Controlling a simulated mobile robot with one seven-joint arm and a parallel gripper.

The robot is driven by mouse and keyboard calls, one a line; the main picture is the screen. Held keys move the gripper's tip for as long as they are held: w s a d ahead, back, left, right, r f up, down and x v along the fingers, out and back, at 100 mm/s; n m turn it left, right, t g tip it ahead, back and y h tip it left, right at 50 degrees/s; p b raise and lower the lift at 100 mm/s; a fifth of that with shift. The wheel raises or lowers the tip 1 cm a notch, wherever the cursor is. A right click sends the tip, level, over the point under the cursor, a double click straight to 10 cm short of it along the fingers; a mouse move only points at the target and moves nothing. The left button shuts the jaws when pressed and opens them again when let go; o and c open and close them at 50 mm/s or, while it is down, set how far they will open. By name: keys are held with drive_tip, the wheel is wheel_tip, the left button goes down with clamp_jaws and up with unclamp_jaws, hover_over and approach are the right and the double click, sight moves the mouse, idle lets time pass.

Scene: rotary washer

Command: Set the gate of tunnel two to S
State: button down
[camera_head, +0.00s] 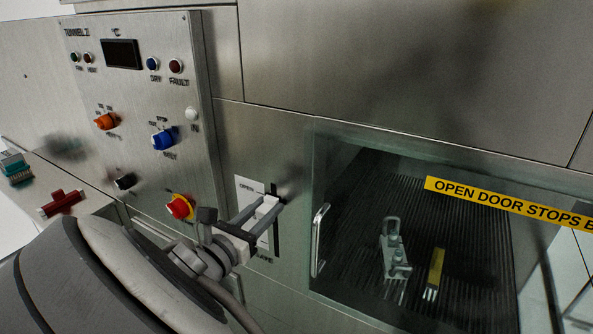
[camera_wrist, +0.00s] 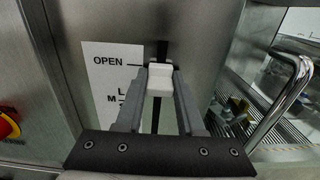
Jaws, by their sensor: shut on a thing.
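The gate lever has a white knob (camera_head: 266,207) in a dark vertical slot (camera_head: 275,235) on the steel front of the machine. The knob also shows in the wrist view (camera_wrist: 160,78), near the line marked OPEN. A white label plate (camera_wrist: 107,72) left of the slot reads OPEN, then L and M lower down.
The TUNNEL 2 panel (camera_head: 140,110) with knobs, buttons and a red-yellow switch (camera_head: 180,207) is to the left. A glass door with a metal handle (camera_head: 319,240) is close on the right, with metal items behind it. A red object (camera_head: 62,203) lies at far left.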

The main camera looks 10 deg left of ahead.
sight(275, 224)
wheel_tip(275, 224, down, 7)
drive_tip(key=shift+r+b, duration=0.2)
drive_tip(key=shift+b, duration=0.6)
drive_tip(key=shift+r, duration=0.1)
drive_tip(key=c, duration=0.5)
unclamp_jaws()
drive_tip(key=v, duration=1.7)
drive_tip(key=shift+s+a+p, duration=0.15)
drive_tip(key=shift+s+p, duration=0.1)
drive_tip(key=shift+p, duration=0.05)
drive_tip(key=shift+c, duration=0.4)
